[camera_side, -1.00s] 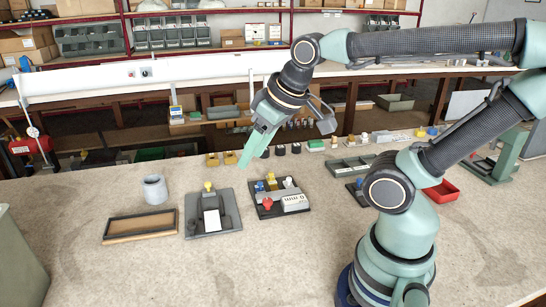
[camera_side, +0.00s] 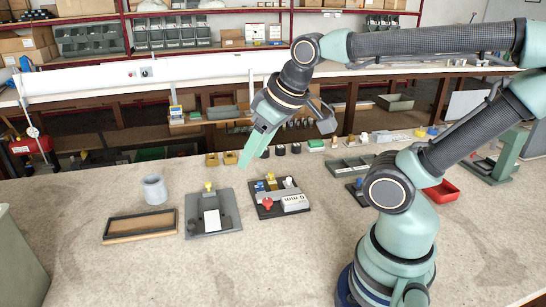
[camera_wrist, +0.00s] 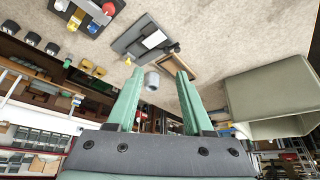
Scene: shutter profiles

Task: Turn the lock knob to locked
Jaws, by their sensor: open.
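A dark board (camera_side: 263,214) on the bench carries a red knob (camera_side: 267,203), blue and yellow parts, a white knob (camera_side: 289,182) and a pale box with a marked face (camera_side: 295,203). Left of it, a grey plate (camera_side: 228,221) carries a yellow knob (camera_side: 208,186) and a white label (camera_side: 212,220). I cannot tell which knob is the lock knob or how it is set. My gripper (camera_side: 245,160) is open and empty, above the bench behind both boards. In the wrist view my gripper (camera_wrist: 159,74) has its fingers apart; the red knob (camera_wrist: 108,9) shows at the top.
A grey cylinder (camera_side: 154,190) and a shallow framed tray (camera_side: 140,237) stand left of the plate. A large grey bin (camera_side: 18,260) is at the left edge. Small parts (camera_side: 280,150) line the back. The front of the bench is clear.

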